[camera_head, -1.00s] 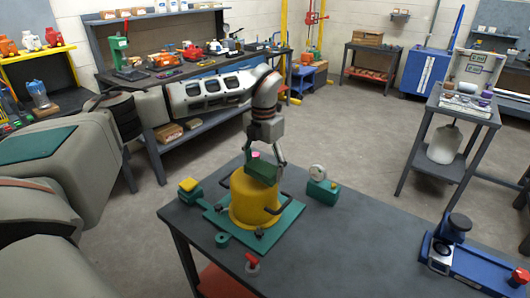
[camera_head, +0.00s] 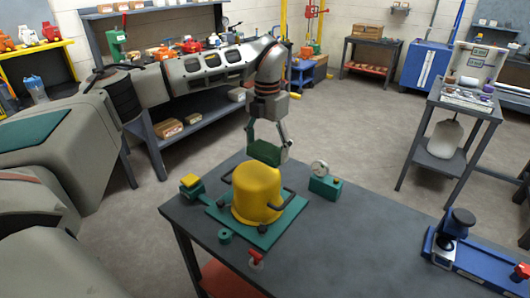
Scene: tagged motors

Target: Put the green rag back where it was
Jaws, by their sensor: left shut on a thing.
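My left gripper (camera_head: 267,143) is shut on the green rag (camera_head: 264,153), which shows as a dark green, block-like shape between its fingers. It holds the rag just above and behind the top of a yellow motor (camera_head: 257,195). A gap between the rag and the motor is hard to judge. The motor stands upright on a green mat or plate (camera_head: 287,221) on the dark grey table (camera_head: 345,238); its smooth rounded top is bare. My right gripper is not in view.
A green block with a round gauge (camera_head: 324,184) stands right of the motor. A yellow-topped green piece (camera_head: 191,185) is to its left, and a red-knobbed piece (camera_head: 256,258) is in front. A blue fixture (camera_head: 470,250) is at the right. The table's middle is clear.

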